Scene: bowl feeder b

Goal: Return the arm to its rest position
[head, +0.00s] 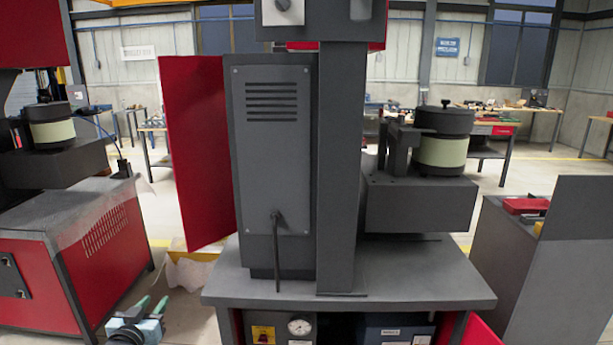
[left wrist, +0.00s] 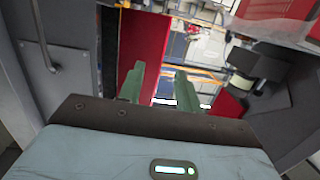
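My left gripper (head: 150,303) is low at the left of the head view, in front of the machine and left of its base. Its two green fingers stand apart with nothing between them. In the left wrist view the left gripper (left wrist: 159,70) also has a clear gap between its fingers, with the red panel and bright floor area behind. My right gripper is in neither view.
A tall grey machine (head: 272,150) with a red side panel (head: 197,150) stands ahead on a dark base top (head: 400,275). A bowl feeder (head: 441,150) sits at its right. A red cabinet (head: 80,255) stands left, a grey cabinet (head: 565,265) right.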

